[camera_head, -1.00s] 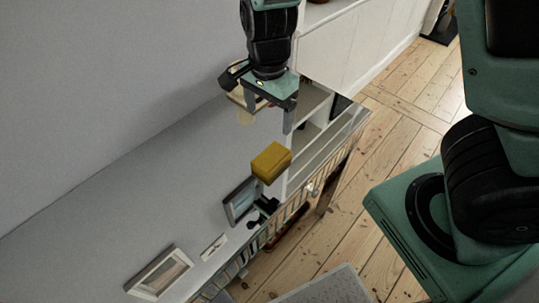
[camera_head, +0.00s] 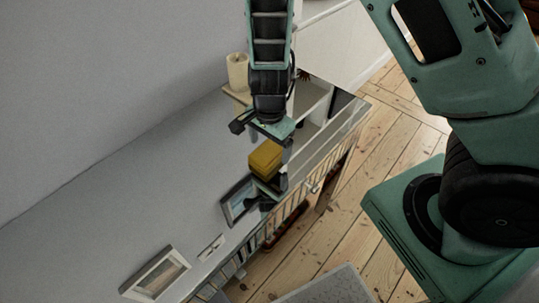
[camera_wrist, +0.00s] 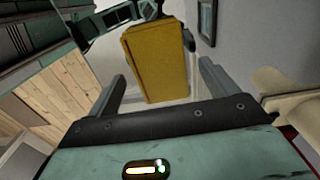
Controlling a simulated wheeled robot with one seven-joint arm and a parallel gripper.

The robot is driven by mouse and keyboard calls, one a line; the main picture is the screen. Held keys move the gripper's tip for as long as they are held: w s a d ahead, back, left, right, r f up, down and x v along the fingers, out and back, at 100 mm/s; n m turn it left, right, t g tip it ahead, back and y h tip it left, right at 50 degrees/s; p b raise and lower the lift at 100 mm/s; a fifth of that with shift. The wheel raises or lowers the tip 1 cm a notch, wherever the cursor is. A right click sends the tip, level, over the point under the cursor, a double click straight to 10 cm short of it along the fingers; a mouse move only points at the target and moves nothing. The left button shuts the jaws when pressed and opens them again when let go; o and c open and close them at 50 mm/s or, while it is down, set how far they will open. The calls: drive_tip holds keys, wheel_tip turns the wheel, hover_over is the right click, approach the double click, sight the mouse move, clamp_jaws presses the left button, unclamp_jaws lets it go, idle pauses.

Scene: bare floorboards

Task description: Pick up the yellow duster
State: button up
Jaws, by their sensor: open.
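The yellow duster (camera_head: 265,159) is a yellow block on top of a low shelf against the wall, below my gripper in the head view. In the wrist view the duster (camera_wrist: 158,62) shows large and upright, beyond and between the two fingers. My gripper (camera_wrist: 165,88) is open, with a finger on each side and nothing held. In the head view my gripper (camera_head: 268,150) is just above the duster, and its fingers are partly hidden. I cannot tell whether a finger touches the duster.
A dark-framed picture (camera_head: 236,202) and a dark object stand close by the duster. A light-framed picture (camera_head: 156,274) lies farther left along the shelf. A cream candle (camera_head: 237,70) stands behind my arm. Floorboards (camera_head: 345,215) are open to the right.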

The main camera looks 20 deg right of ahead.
sight(269, 151)
drive_tip(key=shift+f, duration=0.5)
drive_tip(key=c, duration=1.1)
drive_tip(key=shift+o, duration=0.2)
wheel_tip(269, 151, up, 10)
drive_tip(key=p, duration=0.2)
